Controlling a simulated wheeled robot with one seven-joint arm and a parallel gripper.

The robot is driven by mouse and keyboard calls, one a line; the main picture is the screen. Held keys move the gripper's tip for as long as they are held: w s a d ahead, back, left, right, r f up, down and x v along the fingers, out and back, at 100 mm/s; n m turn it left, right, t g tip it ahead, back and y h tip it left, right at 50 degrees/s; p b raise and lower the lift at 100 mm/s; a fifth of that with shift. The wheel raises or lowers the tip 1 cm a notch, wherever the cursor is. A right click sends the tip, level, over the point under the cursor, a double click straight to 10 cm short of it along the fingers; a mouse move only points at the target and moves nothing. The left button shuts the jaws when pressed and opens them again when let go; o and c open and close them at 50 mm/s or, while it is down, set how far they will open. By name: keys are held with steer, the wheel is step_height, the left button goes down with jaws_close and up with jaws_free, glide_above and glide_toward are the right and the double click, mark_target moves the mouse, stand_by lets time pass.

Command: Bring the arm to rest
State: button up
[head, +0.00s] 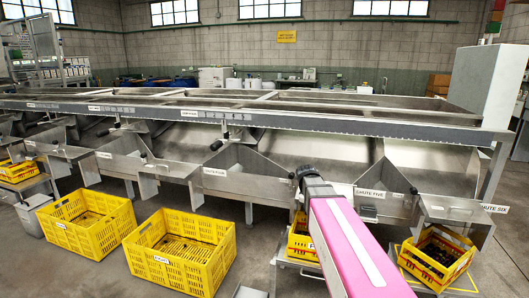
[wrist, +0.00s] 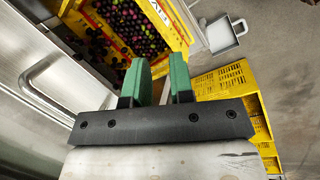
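My gripper (wrist: 160,66) shows in the wrist view as two green fingers on a dark bar. The fingers are apart with nothing between them, and they are over the near side of a yellow crate (wrist: 176,22) full of dark, red and green round fruit. In the head view my arm (head: 350,240), pink with a white stripe, reaches forward from the lower right toward chute five (head: 368,194). Its far end is dark, and the gripper fingers cannot be made out there.
The long metal sizer (head: 240,118) with its chutes spans the scene. Yellow crates (head: 88,222) (head: 180,255) stand on the floor at left; others sit under chute five (head: 302,240) and chute six (head: 440,258). The wrist view shows a metal handle (wrist: 45,90) and a grey scoop (wrist: 222,36).

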steer(key=s+a+f+m+y, duration=0.2)
steer(key=s+f+m, duration=0.6)
steer(key=s+f, duration=0.4)
steer(key=shift+s+a+m+y, duration=0.35)
steer(key=shift+s+a, duration=0.55)
steer(key=shift+s, duration=0.8)
